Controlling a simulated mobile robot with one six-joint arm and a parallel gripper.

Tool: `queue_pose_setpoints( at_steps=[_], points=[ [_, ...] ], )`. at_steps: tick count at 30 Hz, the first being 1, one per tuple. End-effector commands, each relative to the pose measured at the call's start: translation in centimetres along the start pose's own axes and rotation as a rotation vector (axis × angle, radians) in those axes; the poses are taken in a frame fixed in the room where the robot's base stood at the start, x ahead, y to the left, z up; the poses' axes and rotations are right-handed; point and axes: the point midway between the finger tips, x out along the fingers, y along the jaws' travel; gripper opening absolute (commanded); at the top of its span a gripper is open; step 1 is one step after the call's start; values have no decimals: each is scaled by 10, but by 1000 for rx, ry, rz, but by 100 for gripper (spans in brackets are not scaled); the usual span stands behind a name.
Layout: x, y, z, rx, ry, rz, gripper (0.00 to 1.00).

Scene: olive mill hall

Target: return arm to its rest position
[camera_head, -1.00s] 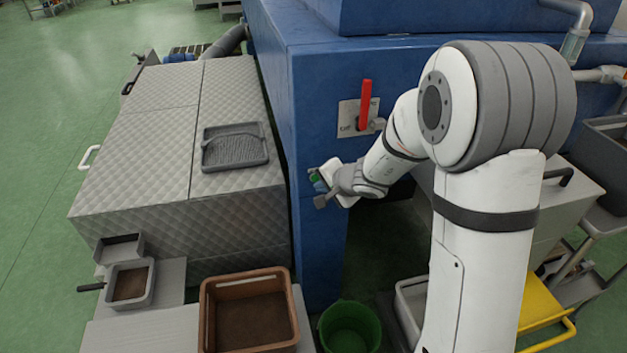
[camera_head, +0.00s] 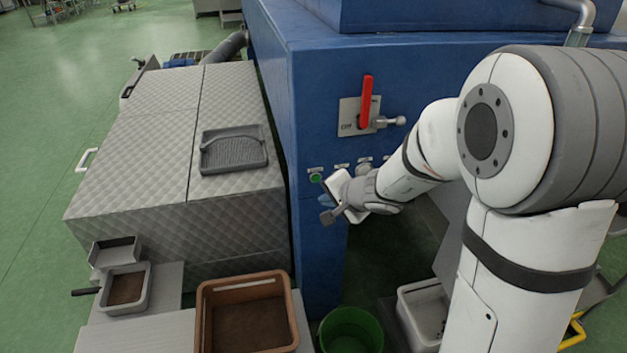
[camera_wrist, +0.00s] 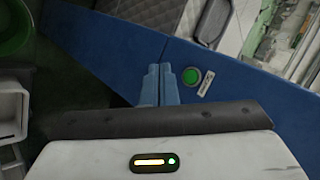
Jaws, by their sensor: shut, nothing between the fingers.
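My gripper (camera_head: 325,208) is in front of the blue machine (camera_head: 318,120), just below a green button (camera_head: 316,178) on its front edge. In the wrist view the two blue fingers (camera_wrist: 159,85) are together with nothing between them. The green button (camera_wrist: 191,76) shows just right of the fingertips there, with a white label beside it. A red lever (camera_head: 366,102) stands upright on a metal plate above my gripper. My wrist covers part of the row of controls on the machine.
A quilted grey cover (camera_head: 150,125) with a grey tray (camera_head: 235,148) lies left of the machine. A brown crate (camera_head: 204,310), a green bucket (camera_head: 330,325) and a pale bin (camera_head: 408,305) stand low in front. Green floor is open at far left.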

Motion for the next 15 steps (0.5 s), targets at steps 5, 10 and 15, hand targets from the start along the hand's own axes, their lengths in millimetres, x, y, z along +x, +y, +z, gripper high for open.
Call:
queue_pose_setpoints(
  at_steps=[5, 10, 15],
  points=[
    [0, 0, 0, 0, 0, 0, 0],
    [0, 0, 0, -1, 0, 0, 0],
    [-24, -18, 5, -53, -30, -14, 0]
  ],
)
